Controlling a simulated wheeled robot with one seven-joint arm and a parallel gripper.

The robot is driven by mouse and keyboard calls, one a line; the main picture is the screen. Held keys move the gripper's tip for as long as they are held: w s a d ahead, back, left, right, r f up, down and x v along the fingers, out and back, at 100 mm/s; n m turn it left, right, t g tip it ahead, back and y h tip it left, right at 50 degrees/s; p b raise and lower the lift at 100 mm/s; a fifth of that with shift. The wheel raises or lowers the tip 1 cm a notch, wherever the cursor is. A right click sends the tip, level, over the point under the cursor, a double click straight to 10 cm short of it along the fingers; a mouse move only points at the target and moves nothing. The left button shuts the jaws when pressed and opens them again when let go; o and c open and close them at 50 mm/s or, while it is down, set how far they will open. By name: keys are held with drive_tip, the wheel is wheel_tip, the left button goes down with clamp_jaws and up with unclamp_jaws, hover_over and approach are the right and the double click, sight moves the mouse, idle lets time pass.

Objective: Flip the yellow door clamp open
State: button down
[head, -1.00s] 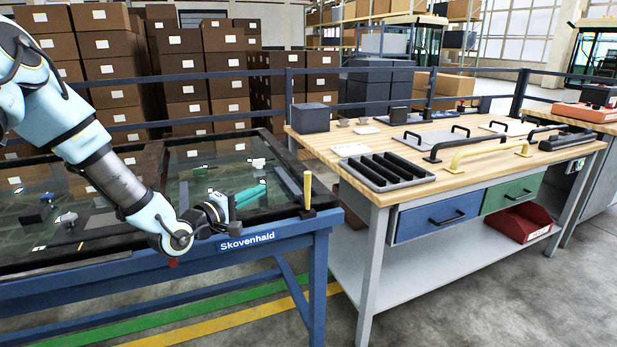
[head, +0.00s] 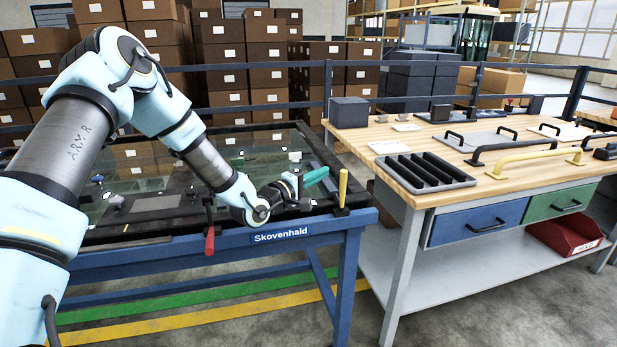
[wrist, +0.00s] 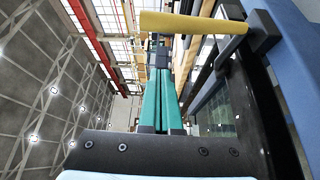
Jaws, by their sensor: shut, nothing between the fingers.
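The yellow door clamp (head: 342,187) is a yellow handle on a dark base at the right end of the blue trolley's front edge. Its handle stands upright in the head view. In the wrist view the yellow handle (wrist: 195,23) lies across the top, just beyond the fingertips. My gripper (head: 318,176) has teal fingers and is shut and empty, just left of the handle. The fingers also show in the wrist view (wrist: 160,90), pointing toward the handle. I cannot tell whether the fingertips touch it.
A clamp with a red handle (head: 210,241) hangs at the trolley's front edge, left of my gripper. The blue trolley (head: 190,248) carries dark-framed glass. A wooden-topped workbench (head: 440,196) stands close on the right, with a black slotted tray (head: 424,173).

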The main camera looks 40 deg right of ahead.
drive_tip(key=shift+w+d+r, duration=0.1)
drive_tip(key=shift+d, duration=0.8)
drive_tip(key=s+p, duration=0.1)
drive_tip(key=s, duration=0.3)
drive_tip(key=shift+a+f+p, duration=0.2)
drive_tip(key=shift+a+p, duration=0.15)
drive_tip(key=shift+a, duration=0.05)
drive_tip(key=shift+f+b, duration=0.1)
drive_tip(key=shift+b, duration=0.2)
